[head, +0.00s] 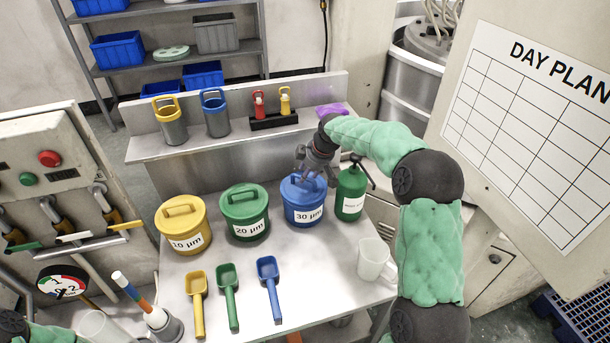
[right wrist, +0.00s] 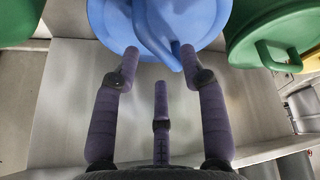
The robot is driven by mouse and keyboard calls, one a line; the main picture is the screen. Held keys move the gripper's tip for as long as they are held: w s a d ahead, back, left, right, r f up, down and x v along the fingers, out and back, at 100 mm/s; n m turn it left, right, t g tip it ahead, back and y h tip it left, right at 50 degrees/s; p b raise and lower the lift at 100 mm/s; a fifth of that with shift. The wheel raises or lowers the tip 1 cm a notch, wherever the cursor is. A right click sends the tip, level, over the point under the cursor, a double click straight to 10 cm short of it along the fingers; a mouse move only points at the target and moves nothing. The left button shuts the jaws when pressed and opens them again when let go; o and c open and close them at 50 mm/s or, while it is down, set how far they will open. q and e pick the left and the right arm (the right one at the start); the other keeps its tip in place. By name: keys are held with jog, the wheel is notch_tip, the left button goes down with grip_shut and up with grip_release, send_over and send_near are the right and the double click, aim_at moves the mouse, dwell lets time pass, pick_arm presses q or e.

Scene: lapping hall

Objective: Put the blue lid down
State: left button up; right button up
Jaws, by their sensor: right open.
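The blue lid (head: 290,191) sits on the blue bucket (head: 304,214) labelled 30 µm, at the right of the row of buckets. My right gripper (head: 309,173) is just above the lid, around its handle. In the right wrist view the lid (right wrist: 105,22) fills the top, with its handle (right wrist: 152,30) between the spread fingertips (right wrist: 159,50). The fingers are open; whether any of them touches the handle cannot be told. The gripper hides part of the lid in the head view. My left gripper is out of view.
A green-lidded bucket (head: 244,214) and a yellow-lidded one (head: 183,227) stand to the left. A green bottle (head: 350,196) is close on the right. Scoops (head: 230,297) lie in front; a clear jug (head: 373,259) stands at front right. Bare tabletop (head: 325,268) lies between.

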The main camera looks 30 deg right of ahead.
jog(key=p+v, duration=0.1)
jog(key=v, duration=0.7)
jog(key=shift+r+p, duration=0.2)
jog(key=shift+p, duration=0.15)
jog(key=shift+s, duration=0.1)
